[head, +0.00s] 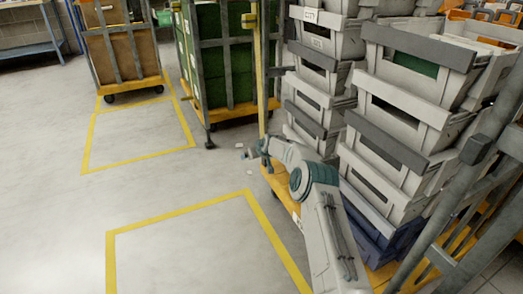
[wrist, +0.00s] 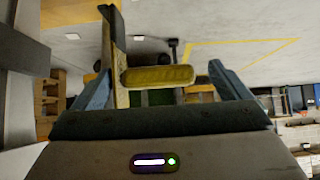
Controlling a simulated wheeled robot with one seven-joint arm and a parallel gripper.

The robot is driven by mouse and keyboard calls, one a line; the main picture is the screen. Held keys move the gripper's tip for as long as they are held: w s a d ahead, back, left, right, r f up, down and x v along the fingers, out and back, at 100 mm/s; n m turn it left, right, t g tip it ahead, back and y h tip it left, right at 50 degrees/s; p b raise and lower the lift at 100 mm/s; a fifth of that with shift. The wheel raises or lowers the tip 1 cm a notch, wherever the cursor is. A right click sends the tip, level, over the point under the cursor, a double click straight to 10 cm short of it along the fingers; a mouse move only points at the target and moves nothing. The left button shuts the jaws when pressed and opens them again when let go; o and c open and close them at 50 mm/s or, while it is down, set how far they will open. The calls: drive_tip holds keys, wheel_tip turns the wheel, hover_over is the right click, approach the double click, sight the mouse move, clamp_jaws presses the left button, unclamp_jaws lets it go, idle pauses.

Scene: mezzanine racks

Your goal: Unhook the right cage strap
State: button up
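A roll cage holding stacked grey crates (head: 400,120) stands at the right in the head view. A thin yellow upright band (head: 261,70), which may be the right cage strap, runs down its near left edge. My gripper (head: 252,154) is low beside that band; its fingertips are small there. In the wrist view my gripper (wrist: 160,72) is open, its two blue-grey fingers wide apart. A yellow bar (wrist: 158,76) shows between them, with gaps on both sides. It meets a beige upright (wrist: 119,65) near the left finger. I cannot tell how far beyond the fingertips the bar is.
A cage with green crates (head: 225,60) stands behind, left of the grey stack. Another cage with brown boxes (head: 125,50) is farther left. A blue bench (head: 30,48) is at the far left. Open floor with yellow marking lines (head: 175,215) lies left of my arm.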

drive_tip(key=p+v, duration=0.5)
drive_tip(key=v, duration=0.8)
drive_tip(key=shift+a+r, duration=0.15)
drive_tip(key=shift+a, duration=0.05)
drive_tip(key=s+d+r+g+h+p, duration=0.1)
drive_tip(key=s+r+p, duration=0.55)
drive_tip(key=r, duration=0.55)
drive_tip(key=s+d+r+g+p, duration=0.1)
drive_tip(key=s+r+p, duration=0.55)
drive_tip(key=r, duration=0.45)
drive_tip(key=s+r+g+h+p, duration=0.1)
drive_tip(key=s+r+p, duration=0.55)
drive_tip(key=r, duration=0.55)
drive_tip(key=s+d+r+m+g+p, duration=0.1)
drive_tip(key=s+r+p, duration=0.4)
drive_tip(key=s, duration=0.5)
drive_tip(key=s+d+r+m+g+h+p, duration=0.1)
drive_tip(key=s+d+r+m+p, duration=0.1)
drive_tip(key=s+r+p, duration=0.4)
drive_tip(key=s+d+r+m+p, duration=0.1)
drive_tip(key=s+d+r+p, duration=0.1)
drive_tip(key=s+r+p, duration=0.4)
drive_tip(key=shift+s+d+r+g, duration=0.4)
drive_tip(key=shift+s+r, duration=1.75)
drive_tip(key=shift+s, duration=3.05)
